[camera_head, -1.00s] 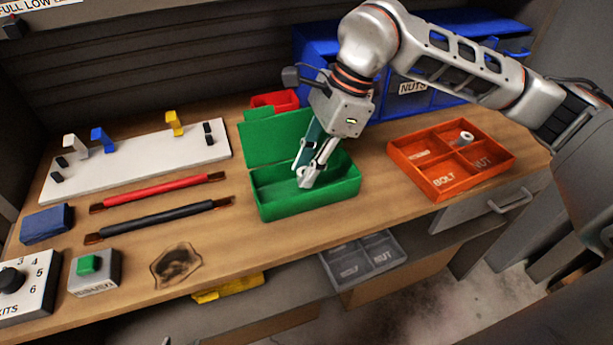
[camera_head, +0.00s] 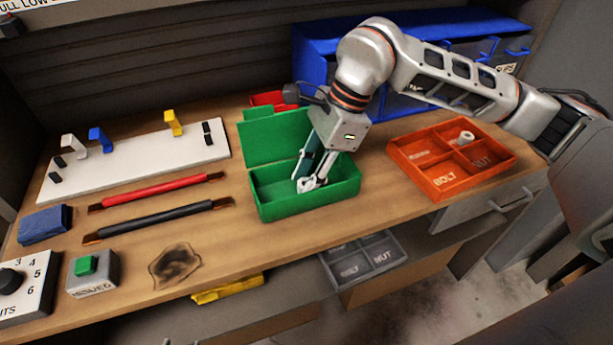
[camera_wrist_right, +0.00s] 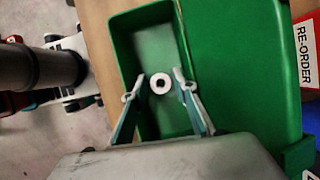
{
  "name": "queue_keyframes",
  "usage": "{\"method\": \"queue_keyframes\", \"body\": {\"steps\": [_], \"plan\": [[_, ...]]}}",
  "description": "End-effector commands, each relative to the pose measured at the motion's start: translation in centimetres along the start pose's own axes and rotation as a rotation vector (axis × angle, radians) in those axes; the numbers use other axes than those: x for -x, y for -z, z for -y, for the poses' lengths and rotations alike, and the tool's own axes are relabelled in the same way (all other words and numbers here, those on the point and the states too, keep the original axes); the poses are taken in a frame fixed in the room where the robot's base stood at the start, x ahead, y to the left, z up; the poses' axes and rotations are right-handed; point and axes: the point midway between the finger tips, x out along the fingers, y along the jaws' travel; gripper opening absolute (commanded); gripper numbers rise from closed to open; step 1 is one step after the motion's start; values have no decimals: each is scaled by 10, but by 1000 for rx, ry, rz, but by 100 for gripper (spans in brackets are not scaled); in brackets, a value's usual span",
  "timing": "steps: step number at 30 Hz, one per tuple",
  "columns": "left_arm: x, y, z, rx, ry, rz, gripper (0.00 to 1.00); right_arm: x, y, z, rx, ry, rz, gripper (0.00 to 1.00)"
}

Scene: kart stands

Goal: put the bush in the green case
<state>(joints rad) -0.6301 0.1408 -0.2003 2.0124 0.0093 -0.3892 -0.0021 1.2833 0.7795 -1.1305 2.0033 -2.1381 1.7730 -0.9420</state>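The green case (camera_head: 262,205) stands open on the bench with its lid tilted up at the back. It also shows in the right wrist view (camera_wrist_right: 123,50). My right gripper (camera_head: 310,183) reaches down inside the case. In the right wrist view, its fingers (camera_wrist_right: 159,86) are spread, with the bush (camera_wrist_right: 160,83), a small white ring with a dark hole, between them. A gap shows on each side of the bush. I cannot tell whether the bush touches the case floor. My left gripper is not in view.
An orange divided tray (camera_head: 447,186) with a small white part (camera_head: 465,138) is to the right. A blue bin rack (camera_head: 320,45) stands behind. A white board with hooks (camera_head: 135,169), red bar (camera_head: 155,191) and black bar (camera_head: 155,219) lie left.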

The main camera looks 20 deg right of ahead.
Motion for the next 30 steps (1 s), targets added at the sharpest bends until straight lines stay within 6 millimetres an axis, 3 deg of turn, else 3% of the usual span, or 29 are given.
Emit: {"method": "queue_keyframes", "body": {"steps": [5,18,24,30], "plan": [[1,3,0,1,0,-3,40,23,-1,1,1,6,0,28],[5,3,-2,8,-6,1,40,106,-1,1,0,5,1,28],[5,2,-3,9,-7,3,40,120,-1,0,1,2,1,28],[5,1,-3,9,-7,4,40,122,0,0,1,1,1,28]]}}
